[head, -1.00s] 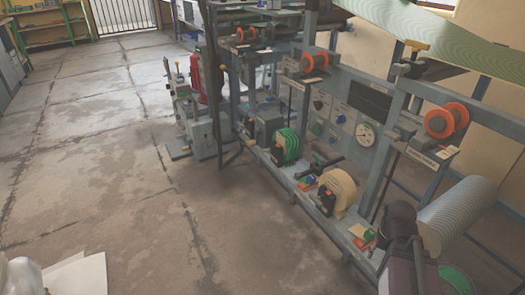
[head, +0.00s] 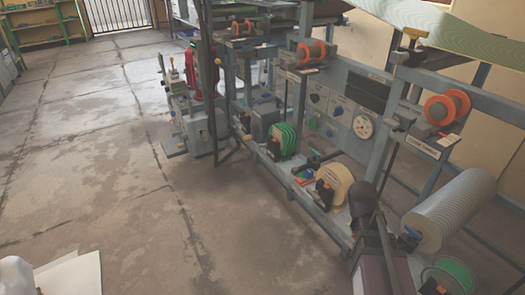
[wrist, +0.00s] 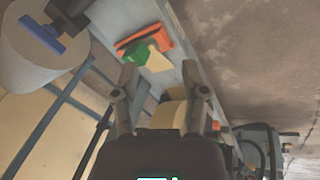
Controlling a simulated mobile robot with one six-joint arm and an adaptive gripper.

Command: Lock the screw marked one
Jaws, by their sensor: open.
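Orange-wheeled screw fittings with small label plates sit along the frame of the press: one at the right (head: 447,107), one in the middle (head: 314,53) and one at the back (head: 240,27). The label writing is too small to read, so I cannot tell which is marked one. My gripper (wrist: 158,72) is open, its two fingers apart with nothing held between them. An orange block with a green part (wrist: 146,48) lies beyond the fingertips in the wrist view. A cream reel (wrist: 178,104) shows partly behind the right finger; it also shows in the head view (head: 336,186).
A pressure gauge (head: 363,127) is on the panel. A green coil (head: 286,140) and a red cylinder (head: 196,72) stand farther along.

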